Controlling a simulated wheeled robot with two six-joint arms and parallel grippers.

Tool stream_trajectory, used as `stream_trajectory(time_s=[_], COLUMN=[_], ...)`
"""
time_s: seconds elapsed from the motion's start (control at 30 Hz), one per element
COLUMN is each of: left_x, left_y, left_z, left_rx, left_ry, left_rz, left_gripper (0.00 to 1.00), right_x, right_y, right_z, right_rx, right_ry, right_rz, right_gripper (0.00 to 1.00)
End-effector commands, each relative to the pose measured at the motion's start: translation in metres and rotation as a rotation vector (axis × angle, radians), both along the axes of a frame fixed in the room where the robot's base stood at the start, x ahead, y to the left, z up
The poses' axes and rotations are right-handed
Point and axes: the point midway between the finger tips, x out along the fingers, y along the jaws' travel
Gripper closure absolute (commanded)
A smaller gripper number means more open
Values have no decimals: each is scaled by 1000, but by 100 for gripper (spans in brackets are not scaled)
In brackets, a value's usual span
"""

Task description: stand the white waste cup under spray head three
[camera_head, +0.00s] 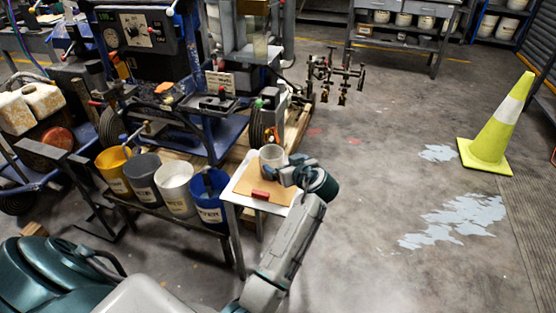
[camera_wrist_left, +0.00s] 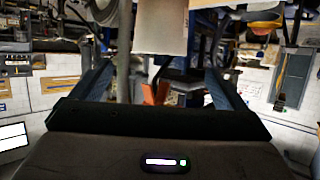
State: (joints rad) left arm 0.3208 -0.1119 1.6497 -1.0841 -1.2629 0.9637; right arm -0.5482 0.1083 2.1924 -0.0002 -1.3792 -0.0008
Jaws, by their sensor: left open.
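The white waste cup (camera_head: 271,156) stands upright on a brown board (camera_head: 262,182) on a small side table. My left gripper (camera_head: 289,170) is at the cup's near right side, its jaws pointing toward it. In the left wrist view the two fingers (camera_wrist_left: 160,82) are spread wide, and a pale cup wall (camera_wrist_left: 175,28) shows ahead at the top, beyond the fingertips. I cannot tell whether a finger touches the cup. The spray heads (camera_head: 335,78) hang from a bar on the striper's right side; number three cannot be read. My right gripper is out of view.
Yellow (camera_head: 114,170), grey (camera_head: 146,177), white (camera_head: 176,188) and blue (camera_head: 209,197) buckets stand on a low bench left of the table. A red block (camera_head: 260,195) lies on the board's near edge. A yellow-green cone (camera_head: 490,135) stands right. The floor between is open.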

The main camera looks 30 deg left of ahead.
Motion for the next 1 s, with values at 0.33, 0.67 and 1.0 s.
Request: stream_trajectory(time_s=[0.33, 0.67, 1.0], left_x=[-14, -14, -14], left_y=[-23, -23, -22], left_z=[11, 11, 11], left_rx=[1, 1, 1], left_ry=[-1, 0, -1], left_rz=[0, 0, 0], left_gripper=[6, 6, 6], right_x=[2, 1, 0], right_y=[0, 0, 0], right_z=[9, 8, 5], right_rx=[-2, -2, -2], right_ry=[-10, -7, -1], right_rz=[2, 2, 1], right_gripper=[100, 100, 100])
